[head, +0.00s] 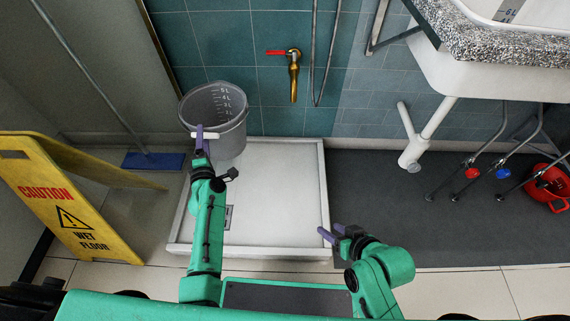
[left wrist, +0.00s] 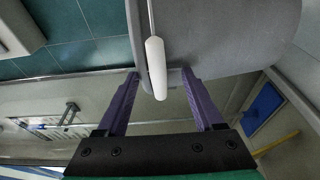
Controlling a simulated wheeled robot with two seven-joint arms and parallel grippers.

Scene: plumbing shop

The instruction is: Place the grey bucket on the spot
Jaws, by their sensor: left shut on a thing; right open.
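The grey bucket (head: 228,135), with level marks inside, is upright at the back left corner of the white tray (head: 285,190) in the head view. I cannot tell whether it rests there or hangs just above. My left gripper (head: 204,138) is shut on the bucket at its near side, by the white handle grip. The left wrist view shows the bucket wall (left wrist: 230,35) and the white grip (left wrist: 157,68) between my fingers (left wrist: 161,76). My right gripper (head: 330,231) is open and empty near the tray's front right corner. I see no clearly marked spot.
A brass tap (head: 293,75) with a red lever is on the tiled wall, right of the bucket. A yellow wet-floor sign (head: 75,205) stands left. A blue mop head (head: 153,161) lies behind it. A sink (head: 490,70) overhangs at right. The tray's middle and right are clear.

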